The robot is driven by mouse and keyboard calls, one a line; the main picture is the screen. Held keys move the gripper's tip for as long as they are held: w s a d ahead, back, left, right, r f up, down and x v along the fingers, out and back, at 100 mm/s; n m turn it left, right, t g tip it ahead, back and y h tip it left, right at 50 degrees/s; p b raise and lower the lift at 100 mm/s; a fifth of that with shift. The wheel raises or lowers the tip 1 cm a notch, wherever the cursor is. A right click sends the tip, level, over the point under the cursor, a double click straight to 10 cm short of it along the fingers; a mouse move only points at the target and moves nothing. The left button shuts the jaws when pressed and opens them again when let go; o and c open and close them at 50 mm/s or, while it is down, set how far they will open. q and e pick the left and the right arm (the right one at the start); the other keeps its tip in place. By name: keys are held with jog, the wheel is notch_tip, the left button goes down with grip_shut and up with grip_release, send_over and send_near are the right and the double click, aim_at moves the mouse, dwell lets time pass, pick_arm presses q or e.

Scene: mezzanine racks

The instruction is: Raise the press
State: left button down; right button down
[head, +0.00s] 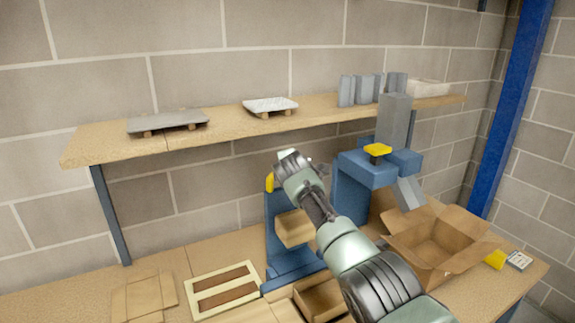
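A blue machine (352,190) with a yellow knob (378,150), an upright grey block (394,120) and a slanted grey piece stands on the bench right of centre; it looks like the press. Left of it is a second blue frame (279,236) with a yellow part (269,182) on its upper left and a tan block (294,228) at it. I cannot tell whether both belong to one press. My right gripper (288,155) is at the top of this left frame, beside the yellow part; contact and finger opening are unclear. My arm hides part of the frame. My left gripper is out of view.
A wooden shelf (230,125) above the bench carries two trays and several grey blocks. An open cardboard box (440,243) stands right of my arm. A slatted frame (222,289) and a flat carton (143,297) lie at left. A blue post (512,110) rises at right.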

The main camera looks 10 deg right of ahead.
jog(key=shift+w+f, duration=0.1)
jog(key=shift+f, duration=0.1)
dwell(0.3)
